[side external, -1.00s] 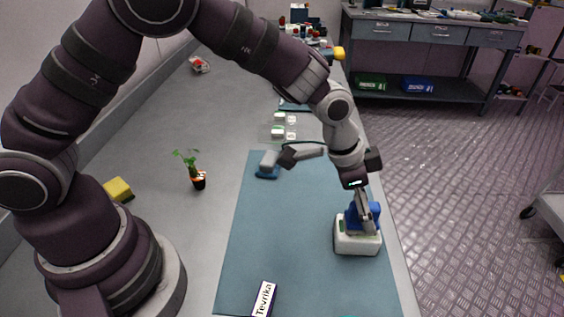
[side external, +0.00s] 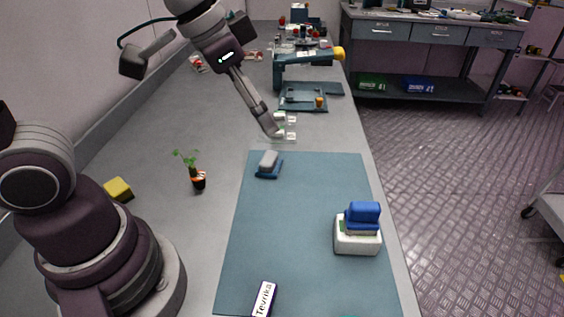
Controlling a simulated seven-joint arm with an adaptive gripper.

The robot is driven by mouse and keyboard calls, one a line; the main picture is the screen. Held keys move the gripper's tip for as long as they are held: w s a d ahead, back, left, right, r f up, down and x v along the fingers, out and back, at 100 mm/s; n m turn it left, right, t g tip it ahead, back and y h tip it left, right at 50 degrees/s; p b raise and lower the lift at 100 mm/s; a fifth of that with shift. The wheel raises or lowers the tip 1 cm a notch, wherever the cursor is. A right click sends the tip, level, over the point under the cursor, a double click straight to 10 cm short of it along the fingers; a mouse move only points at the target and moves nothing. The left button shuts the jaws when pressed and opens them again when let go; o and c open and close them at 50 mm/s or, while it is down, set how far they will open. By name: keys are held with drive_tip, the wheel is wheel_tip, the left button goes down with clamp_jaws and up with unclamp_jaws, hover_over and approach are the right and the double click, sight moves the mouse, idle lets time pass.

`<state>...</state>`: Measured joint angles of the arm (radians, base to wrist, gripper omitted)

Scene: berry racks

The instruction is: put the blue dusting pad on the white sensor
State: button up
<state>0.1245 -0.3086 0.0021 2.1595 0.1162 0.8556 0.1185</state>
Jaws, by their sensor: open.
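The blue dusting pad (side external: 363,214) sits on top of the white sensor (side external: 356,240), at the right side of the teal mat (side external: 290,225). The pad looks roughly level, and nothing holds it. My gripper (side external: 274,132) is well away from both, beyond the far edge of the mat, close to small white-and-green pieces (side external: 291,118). It is open. Its fingers are small here, and whether they touch those pieces I cannot tell.
A grey-topped blue block (side external: 268,164) lies at the mat's far left corner. A potted plant (side external: 198,180) and a yellow block (side external: 118,190) stand left of the mat. A labelled box (side external: 264,298) lies at the near edge. The mat's middle is clear.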

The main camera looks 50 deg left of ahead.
drive_tip(key=s+a+f+n+y, duration=0.1)
drive_tip(key=s+a+n, duration=0.3)
drive_tip(key=s, duration=0.2)
drive_tip(key=shift+a+t, duration=0.35)
drive_tip(key=shift+t, duration=0.05)
